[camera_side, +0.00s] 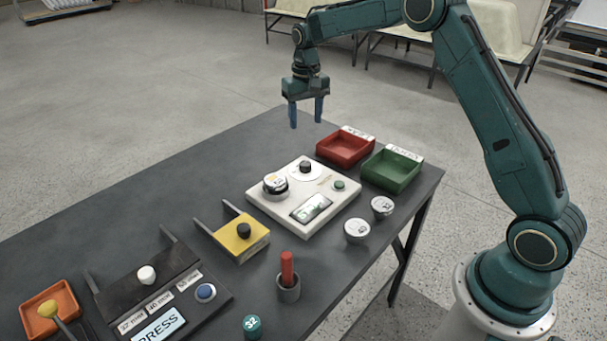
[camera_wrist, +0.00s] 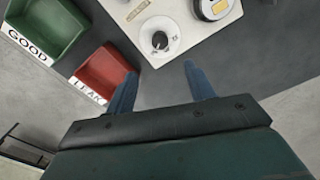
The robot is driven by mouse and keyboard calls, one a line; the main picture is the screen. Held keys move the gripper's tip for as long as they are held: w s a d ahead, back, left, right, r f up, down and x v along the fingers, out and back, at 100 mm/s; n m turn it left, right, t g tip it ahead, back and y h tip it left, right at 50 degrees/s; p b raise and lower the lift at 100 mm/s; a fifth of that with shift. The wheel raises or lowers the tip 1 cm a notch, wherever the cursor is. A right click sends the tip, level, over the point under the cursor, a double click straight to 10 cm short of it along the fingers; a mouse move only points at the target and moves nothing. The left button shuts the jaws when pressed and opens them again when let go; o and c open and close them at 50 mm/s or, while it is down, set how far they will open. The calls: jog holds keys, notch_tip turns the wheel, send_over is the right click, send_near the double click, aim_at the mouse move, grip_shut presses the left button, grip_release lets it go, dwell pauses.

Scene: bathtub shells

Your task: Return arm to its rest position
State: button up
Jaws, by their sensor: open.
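My gripper (camera_side: 306,112) hangs from the teal arm above the far edge of the dark table (camera_side: 165,185), fingers pointing down. Its two blue fingers are apart with nothing between them, and they also show apart in the wrist view (camera_wrist: 158,85). It is well above the table and touches nothing. Below it and nearer the camera is a white tester (camera_side: 265,205) with a black knob, a screen and a round silver-topped part (camera_side: 275,183) on it. The tester's dial (camera_wrist: 160,40) shows in the wrist view.
A red tray (camera_side: 345,148) and a green tray (camera_side: 392,170) stand at the table's right end. Loose round parts (camera_side: 357,230) lie near the tester. A yellow block (camera_side: 241,238), a red-handled tool (camera_side: 287,270) in a holder, a press panel (camera_side: 160,300) and an orange tray (camera_side: 50,312) fill the front.

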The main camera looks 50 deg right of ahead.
jog(key=s+a+r+n+t, duration=0.1)
jog(key=s+a+r, duration=0.2)
jog(key=s+r, duration=0.55)
jog(key=s+a+r+n+t, duration=0.15)
jog(key=s+a+r, duration=0.25)
jog(key=s+r, duration=0.4)
jog(key=s+a+f+n+t, duration=0.1)
jog(key=s, duration=0.9)
jog(key=s+a+f+n+t, duration=0.1)
jog(key=s+a+f+t, duration=0.1)
jog(key=s, duration=0.9)
jog(key=shift+a, duration=0.1)
